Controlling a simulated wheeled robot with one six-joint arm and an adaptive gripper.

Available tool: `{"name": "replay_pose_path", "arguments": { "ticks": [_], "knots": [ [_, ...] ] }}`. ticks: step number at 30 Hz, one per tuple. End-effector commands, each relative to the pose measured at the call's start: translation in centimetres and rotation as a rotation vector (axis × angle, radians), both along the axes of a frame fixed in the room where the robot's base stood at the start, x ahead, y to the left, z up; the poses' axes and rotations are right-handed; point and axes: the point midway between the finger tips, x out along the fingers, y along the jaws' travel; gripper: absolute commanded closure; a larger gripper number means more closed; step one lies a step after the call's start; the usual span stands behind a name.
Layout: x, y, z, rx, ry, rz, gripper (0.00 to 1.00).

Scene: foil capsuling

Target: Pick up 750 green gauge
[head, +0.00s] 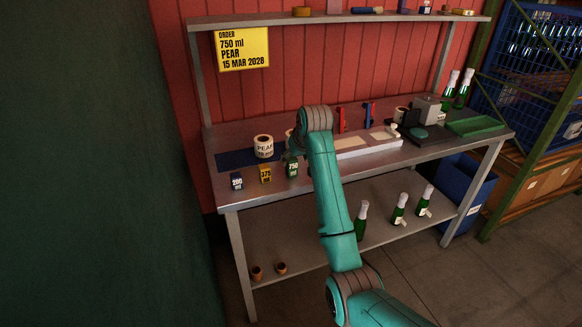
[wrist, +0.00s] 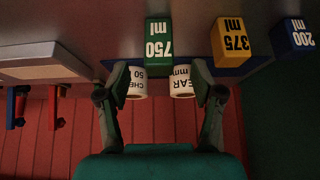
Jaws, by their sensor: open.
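The green 750 ml gauge (head: 292,169) stands upright on the workbench near its front edge, partly beside my arm in the head view. In the wrist view, which is upside down, the green gauge (wrist: 158,45) is centred just past the fingertips. My gripper (wrist: 160,74) is open and empty, its fingers spread to either side of the gauge's line, not visibly touching it. My arm hides the gripper in the head view. The yellow 375 ml gauge (head: 265,174) and blue 200 ml gauge (head: 236,181) stand to its left.
A PEAR label roll (head: 263,146) stands behind the gauges, with a second roll (wrist: 137,83) beside it in the wrist view. A pale fixture (head: 365,146) and red and blue tools (head: 341,119) are to the right. Bottles (head: 399,209) stand on the lower shelf. A yellow order sign (head: 241,48) hangs behind.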

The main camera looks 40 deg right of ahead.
Motion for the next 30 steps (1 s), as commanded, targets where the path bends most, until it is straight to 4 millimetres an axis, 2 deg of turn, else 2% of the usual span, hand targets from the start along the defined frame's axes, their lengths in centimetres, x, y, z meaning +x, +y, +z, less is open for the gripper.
{"name": "replay_pose_path", "arguments": {
  "ticks": [8, 16, 25, 26, 30],
  "knots": [
    [1.4, -0.4, -1.6, 0.000, 0.000, 0.000, 0.33],
    [3.5, -1.1, -4.1, 0.000, 0.001, 0.000, 0.33],
    [3.8, -1.2, -4.5, 0.000, -0.001, 0.000, 0.33],
    [3.8, -1.2, -4.5, 0.000, -0.001, 0.000, 0.38],
    [3.8, -1.2, -4.5, 0.000, -0.001, 0.000, 0.73]
  ]
}}
